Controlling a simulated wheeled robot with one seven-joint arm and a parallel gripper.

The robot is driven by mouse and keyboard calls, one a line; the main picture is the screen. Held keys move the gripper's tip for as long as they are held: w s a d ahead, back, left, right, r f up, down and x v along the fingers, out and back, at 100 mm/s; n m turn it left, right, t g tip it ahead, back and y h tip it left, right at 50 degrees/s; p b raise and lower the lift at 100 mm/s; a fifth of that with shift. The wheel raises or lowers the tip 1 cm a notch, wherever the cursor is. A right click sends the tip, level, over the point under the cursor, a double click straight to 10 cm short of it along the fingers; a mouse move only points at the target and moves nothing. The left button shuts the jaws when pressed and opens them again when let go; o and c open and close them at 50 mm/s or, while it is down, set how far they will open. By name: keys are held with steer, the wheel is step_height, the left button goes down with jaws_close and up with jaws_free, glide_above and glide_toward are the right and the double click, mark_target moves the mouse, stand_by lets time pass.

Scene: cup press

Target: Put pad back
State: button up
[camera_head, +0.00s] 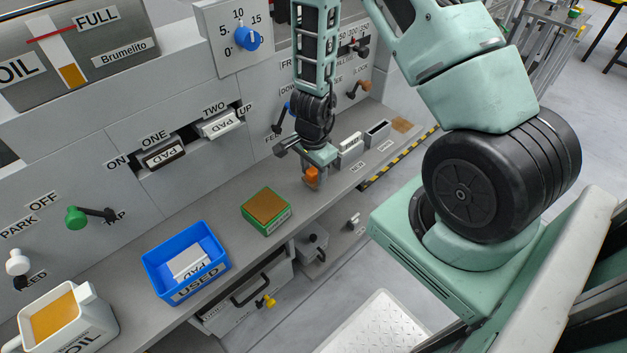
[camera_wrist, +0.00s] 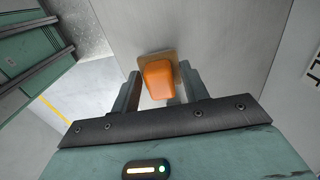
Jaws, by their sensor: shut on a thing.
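My gripper (camera_head: 312,168) is pointed down over the bench, right of the green-edged tray. It is shut on an orange block (camera_head: 312,177). In the wrist view the orange block (camera_wrist: 158,80) sits between the fingers, with a flat brown base behind it. It may be the pad; no label on it shows. I cannot tell whether its base touches the bench. Pieces labelled PAD sit in wall slots: one (camera_head: 163,155) under ONE and one (camera_head: 220,123) under TWO. Another white pad (camera_head: 190,262) lies in the blue USED bin (camera_head: 208,291).
The green tray (camera_head: 267,226) with a brown top stands between the bin and my gripper. A white holder (camera_head: 350,150), a dark-slotted box (camera_head: 377,133) and a brown patch (camera_head: 402,125) lie farther right. An oil jug (camera_head: 85,335) stands front left. Levers stick out from the wall.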

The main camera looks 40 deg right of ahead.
steer(key=shift+f, duration=1.15)
steer(key=shift+b, duration=0.3)
steer(key=shift+f, duration=0.2)
steer(key=o, duration=1.1)
steer(key=shift+r, duration=0.15)
